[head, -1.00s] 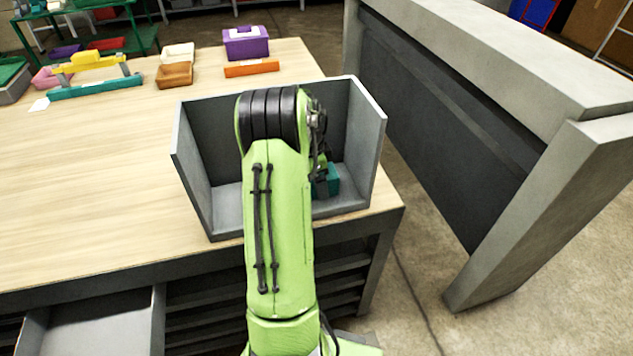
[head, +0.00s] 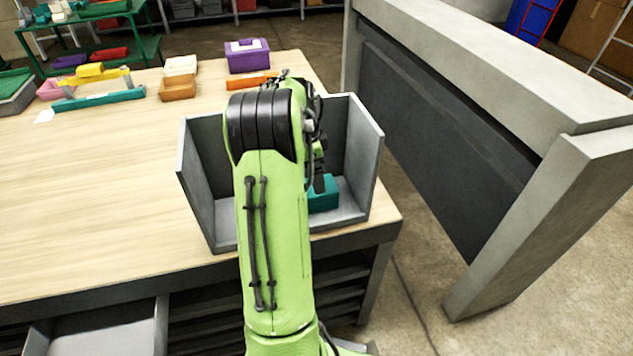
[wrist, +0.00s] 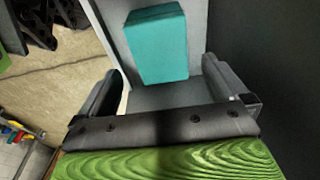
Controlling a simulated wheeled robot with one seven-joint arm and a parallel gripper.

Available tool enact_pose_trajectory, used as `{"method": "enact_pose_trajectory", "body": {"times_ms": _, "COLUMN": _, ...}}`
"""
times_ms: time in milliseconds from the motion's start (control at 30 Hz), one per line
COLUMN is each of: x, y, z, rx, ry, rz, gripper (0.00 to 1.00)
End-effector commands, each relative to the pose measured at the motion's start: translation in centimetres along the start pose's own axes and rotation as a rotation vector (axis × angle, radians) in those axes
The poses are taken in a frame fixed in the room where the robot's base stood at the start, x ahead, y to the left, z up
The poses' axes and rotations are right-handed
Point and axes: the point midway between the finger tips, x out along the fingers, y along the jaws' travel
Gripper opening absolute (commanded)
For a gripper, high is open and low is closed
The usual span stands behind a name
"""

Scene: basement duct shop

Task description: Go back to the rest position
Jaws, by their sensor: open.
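My gripper shows in the wrist view (wrist: 165,90) with its two fingers apart and nothing between them. A teal block (wrist: 157,45) lies beyond the fingertips there, apart from them. In the head view the teal block (head: 323,194) rests on the floor of a grey open-fronted bin (head: 363,165), toward its right side. My green arm reaches over the bin and hides its middle. One dark finger (head: 319,180) shows close above the block in the head view; the rest of my gripper is hidden behind the arm.
The bin stands at the right front of a wooden table (head: 100,200). A purple box (head: 247,57), an orange strip (head: 252,80), small trays (head: 177,88) and a teal-and-yellow item (head: 100,99) lie at the back. A grey panel (head: 450,140) stands right of the table.

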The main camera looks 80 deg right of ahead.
Motion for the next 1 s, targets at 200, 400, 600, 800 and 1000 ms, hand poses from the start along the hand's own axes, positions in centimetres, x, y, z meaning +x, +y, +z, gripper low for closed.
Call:
{"method": "enact_pose_trajectory", "body": {"times_ms": 200, "x": -3.6, "y": 0.0, "z": 0.0, "rx": 0.001, "ry": 0.001, "rz": 0.000, "gripper": 1.00}}
{"method": "enact_pose_trajectory", "body": {"times_ms": 400, "x": -3.8, "y": 0.0, "z": 0.0, "rx": 0.001, "ry": 0.000, "rz": 0.001, "gripper": 1.00}}
{"method": "enact_pose_trajectory", "body": {"times_ms": 600, "x": -3.7, "y": 0.0, "z": 0.0, "rx": 0.000, "ry": 0.000, "rz": 0.001, "gripper": 1.00}}
{"method": "enact_pose_trajectory", "body": {"times_ms": 800, "x": -3.7, "y": 0.0, "z": 0.0, "rx": 0.000, "ry": 0.000, "rz": 0.001, "gripper": 1.00}}
{"method": "enact_pose_trajectory", "body": {"times_ms": 1000, "x": -3.7, "y": 0.0, "z": 0.0, "rx": 0.000, "ry": 0.000, "rz": 0.001, "gripper": 1.00}}
